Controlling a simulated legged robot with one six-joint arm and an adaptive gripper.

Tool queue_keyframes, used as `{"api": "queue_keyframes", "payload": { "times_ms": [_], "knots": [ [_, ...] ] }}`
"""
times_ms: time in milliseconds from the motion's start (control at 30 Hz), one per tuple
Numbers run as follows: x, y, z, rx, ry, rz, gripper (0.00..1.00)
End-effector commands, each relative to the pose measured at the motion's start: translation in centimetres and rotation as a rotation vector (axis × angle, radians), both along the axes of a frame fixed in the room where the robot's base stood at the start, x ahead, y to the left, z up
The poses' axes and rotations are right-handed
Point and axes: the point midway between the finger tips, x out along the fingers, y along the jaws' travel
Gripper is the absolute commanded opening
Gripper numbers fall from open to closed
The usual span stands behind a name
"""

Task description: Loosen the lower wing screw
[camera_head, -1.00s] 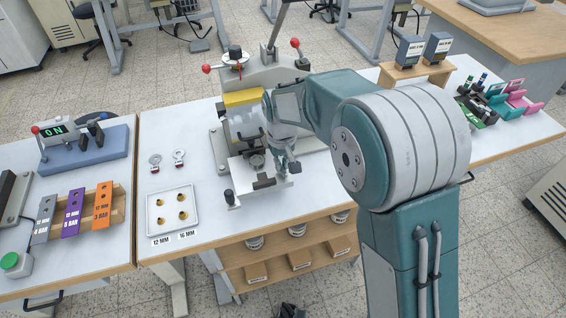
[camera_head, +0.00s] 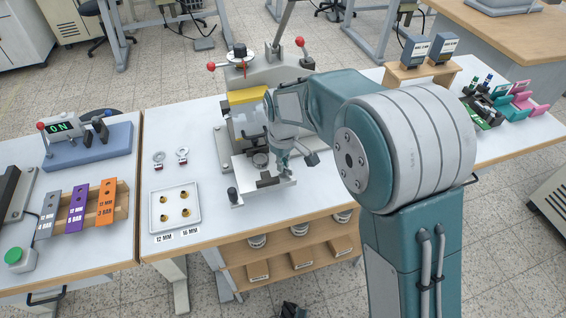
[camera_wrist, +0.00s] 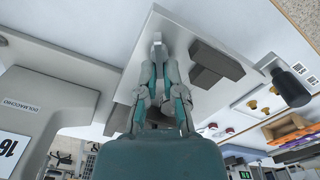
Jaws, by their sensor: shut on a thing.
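The foil stamping press (camera_head: 262,75) stands on the middle white table, with a yellow bar (camera_head: 246,96) across its front and a light grey base plate (camera_head: 262,190). My gripper (camera_head: 284,172) points down over the right part of that plate. In the wrist view my gripper (camera_wrist: 159,62) has its teal fingers close together around a small grey piece (camera_wrist: 157,42), which seems to be the wing screw. Its lower part and its wings are largely hidden by the fingers. I cannot tell how far it is turned.
A dark block (camera_wrist: 215,63) sits on the plate close beside my fingers, and a black knob (camera_wrist: 288,82) stands at the plate's corner. A tray with brass pieces (camera_head: 175,208) lies left of the press. Bare tabletop lies between them.

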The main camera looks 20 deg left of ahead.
Motion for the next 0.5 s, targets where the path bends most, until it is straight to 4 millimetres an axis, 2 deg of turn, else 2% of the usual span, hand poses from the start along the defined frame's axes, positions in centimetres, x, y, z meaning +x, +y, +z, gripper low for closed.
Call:
{"api": "queue_keyframes", "payload": {
  "times_ms": [267, 300, 333, 367, 500],
  "knots": [
    [0.01, 0.10, 0.01, 0.003, -0.001, 0.000, 0.00],
    [0.01, 0.10, 0.01, 0.002, -0.001, -0.001, 0.26],
    [0.00, 0.09, 0.01, 0.002, -0.001, -0.001, 0.40],
    [0.01, 0.08, 0.01, 0.002, -0.001, -0.001, 0.43],
    [-0.01, 0.03, 0.02, 0.002, -0.001, -0.001, 0.43]
  ]
}}
